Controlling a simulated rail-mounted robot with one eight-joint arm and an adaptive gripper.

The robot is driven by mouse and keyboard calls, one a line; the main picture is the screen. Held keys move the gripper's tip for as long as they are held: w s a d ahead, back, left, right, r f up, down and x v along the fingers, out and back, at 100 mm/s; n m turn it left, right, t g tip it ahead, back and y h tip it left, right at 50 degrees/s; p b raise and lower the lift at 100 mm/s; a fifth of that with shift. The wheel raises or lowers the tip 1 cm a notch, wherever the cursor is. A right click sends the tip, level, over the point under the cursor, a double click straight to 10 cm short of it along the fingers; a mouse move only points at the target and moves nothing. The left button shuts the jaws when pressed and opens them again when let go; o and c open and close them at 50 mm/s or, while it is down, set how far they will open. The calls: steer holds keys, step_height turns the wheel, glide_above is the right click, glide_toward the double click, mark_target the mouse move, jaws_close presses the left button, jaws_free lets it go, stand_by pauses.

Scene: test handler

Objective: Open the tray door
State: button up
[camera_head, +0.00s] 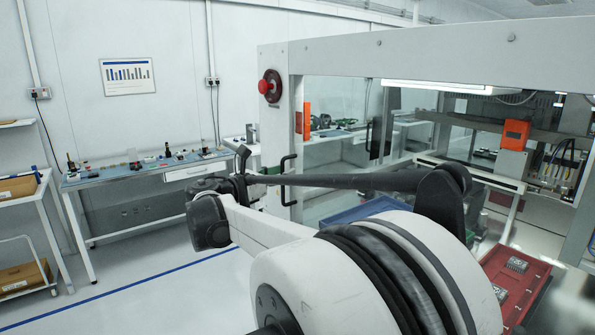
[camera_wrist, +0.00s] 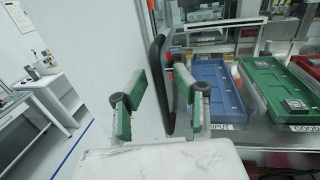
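The tray door shows as a clear panel with a black bar handle (camera_head: 286,182) on the front of the white-framed machine in the head view. In the wrist view the same black handle (camera_wrist: 156,62) stands upright, slightly curved, near the middle. My gripper (camera_wrist: 159,86) has its green-padded fingers spread apart, one on each side of the handle in the picture. I see no clear contact between pads and handle. In the head view my arm hides most of the gripper and part of the door. The door looks shut.
Behind the panel lie a blue tray (camera_wrist: 214,69) and a green tray (camera_wrist: 270,72); a red tray (camera_head: 508,270) is at the right. A red emergency button (camera_head: 264,87) sits on the frame. A workbench (camera_head: 146,170) stands at the left, with clear floor in front.

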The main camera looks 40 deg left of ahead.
steer(key=shift+w, duration=0.15)
jaws_close()
stand_by(0.4)
